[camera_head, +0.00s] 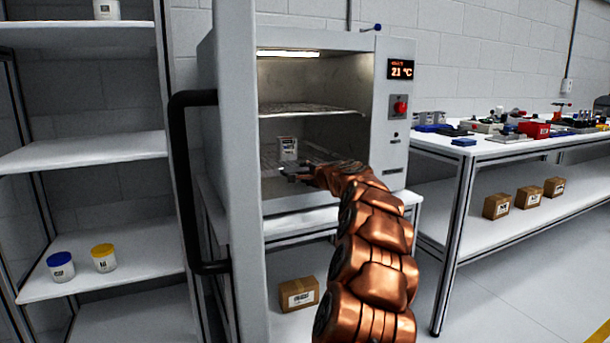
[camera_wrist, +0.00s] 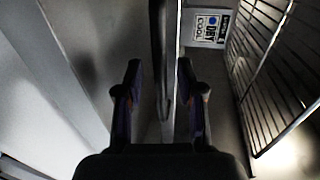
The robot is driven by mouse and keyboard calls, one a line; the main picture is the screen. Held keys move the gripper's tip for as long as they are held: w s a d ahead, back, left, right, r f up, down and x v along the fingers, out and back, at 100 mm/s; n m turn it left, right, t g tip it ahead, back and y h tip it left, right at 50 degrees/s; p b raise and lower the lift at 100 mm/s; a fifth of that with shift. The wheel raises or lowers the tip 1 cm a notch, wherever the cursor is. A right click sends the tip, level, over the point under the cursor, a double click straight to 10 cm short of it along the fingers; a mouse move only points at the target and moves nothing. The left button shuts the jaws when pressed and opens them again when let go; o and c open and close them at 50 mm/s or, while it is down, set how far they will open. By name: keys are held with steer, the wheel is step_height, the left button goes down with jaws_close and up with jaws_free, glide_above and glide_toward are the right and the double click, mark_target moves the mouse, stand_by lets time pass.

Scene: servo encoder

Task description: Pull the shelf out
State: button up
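The oven-like chamber (camera_head: 385,130) stands open, with an upper wire shelf (camera_head: 310,109) and a lower shelf (camera_head: 268,160) inside. A small labelled container (camera_head: 287,148) stands on the lower shelf; its label also shows in the wrist view (camera_wrist: 207,27). My gripper (camera_head: 290,172) is at the front of the lower shelf, and the arm hides the shelf's right part. In the wrist view my gripper (camera_wrist: 160,100) is open, with gaps beside both fingers. A thin edge (camera_wrist: 167,70), seemingly the lower shelf's, runs between the fingers. The upper wire shelf (camera_wrist: 275,60) is at right.
The open door (camera_head: 237,200) with its black handle (camera_head: 180,180) stands left of my arm. A white rack (camera_head: 95,150) is farther left. A workbench (camera_head: 490,150) with tools and small parts stands right. A cardboard box (camera_head: 299,293) lies below the chamber.

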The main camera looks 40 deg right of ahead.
steer(key=shift+w, duration=0.3)
steer(key=shift+c, duration=0.2)
jaws_close()
stand_by(0.5)
